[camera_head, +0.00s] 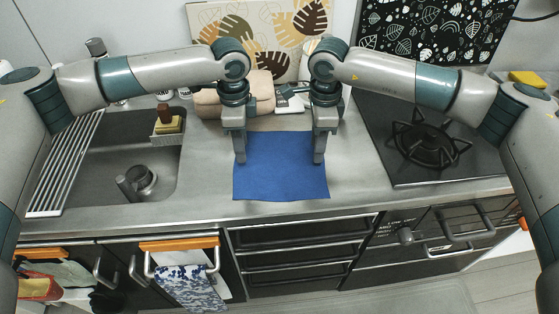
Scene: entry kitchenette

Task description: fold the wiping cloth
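A blue wiping cloth (281,172) lies flat and spread out on the counter, between the sink and the stove. Its near edge is close to the counter's front edge. My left gripper (240,160) points down over the cloth's far left part. My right gripper (319,160) points down at the cloth's far right part. The fingers of each line up in this view, so I cannot tell whether either is open or shut, or whether they touch the cloth.
A sink (120,165) with a drying rack (62,170) is on the left. A gas stove (428,140) is on the right. A beige bundle (207,103) and patterned boards (262,30) stand behind the cloth. Bare counter (355,165) shows right of the cloth.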

